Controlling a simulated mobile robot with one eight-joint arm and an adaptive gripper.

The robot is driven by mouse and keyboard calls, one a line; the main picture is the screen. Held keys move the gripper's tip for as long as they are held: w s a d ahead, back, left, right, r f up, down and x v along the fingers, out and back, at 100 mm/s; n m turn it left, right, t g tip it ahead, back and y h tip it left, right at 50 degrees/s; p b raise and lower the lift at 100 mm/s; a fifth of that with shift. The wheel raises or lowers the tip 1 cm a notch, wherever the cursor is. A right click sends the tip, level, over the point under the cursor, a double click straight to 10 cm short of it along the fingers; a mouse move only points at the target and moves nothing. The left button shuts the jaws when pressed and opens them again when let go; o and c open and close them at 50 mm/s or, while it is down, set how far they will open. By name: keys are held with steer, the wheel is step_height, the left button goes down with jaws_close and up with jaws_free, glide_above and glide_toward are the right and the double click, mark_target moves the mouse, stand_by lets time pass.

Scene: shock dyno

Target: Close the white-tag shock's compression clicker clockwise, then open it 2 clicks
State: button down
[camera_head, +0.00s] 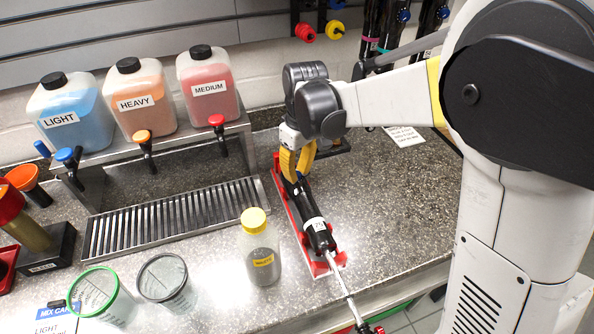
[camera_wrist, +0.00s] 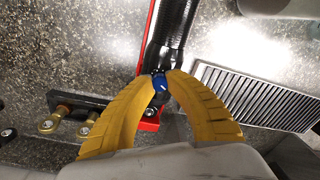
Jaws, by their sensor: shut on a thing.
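A black shock (camera_head: 303,203) with a white band (camera_head: 315,224) lies in a red cradle (camera_head: 284,207) on the counter, its silver shaft pointing to the front edge. In the wrist view its black body (camera_wrist: 174,40) runs to the top, with a blue clicker knob (camera_wrist: 159,83) at the near end. My gripper (camera_head: 295,172) is at the shock's far end, pointing down. In the wrist view the yellow fingertips (camera_wrist: 160,88) are closed on both sides of the blue knob. The knob's far side and the shock's end are partly hidden.
A waste bottle (camera_head: 262,255) stands left of the cradle. The drip tray (camera_head: 172,216) and LIGHT, HEAVY and MEDIUM jugs (camera_head: 140,100) are further left. A bracket with brass eyelets (camera_wrist: 75,118) is close to my fingers. Other shocks (camera_head: 398,25) hang on the back wall.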

mark_target(300, 174)
stand_by(0.4)
steer(key=c, duration=1.3)
jaws_free()
steer(key=shift+o, duration=0.2)
steer(key=shift+r, duration=0.1)
step_height(300, 174, up, 12)
steer(key=shift+d, duration=0.35)
steer(key=s+d+f+m+t+b, duration=0.2)
steer(key=s+d+f+m+t, duration=0.1)
steer(key=s+d, duration=0.4)
steer(key=s+d+f+m+t+b, duration=0.1)
steer(key=s+d+f+m+t, duration=0.2)
steer(key=s+d, duration=0.5)
steer(key=s+m+t, duration=0.1)
steer(key=s+m, duration=0.1)
steer(key=s, duration=0.1)
steer(key=shift+f+h+b, duration=0.25)
steer(key=shift+h+b, duration=0.05)
steer(key=shift+b, duration=0.05)
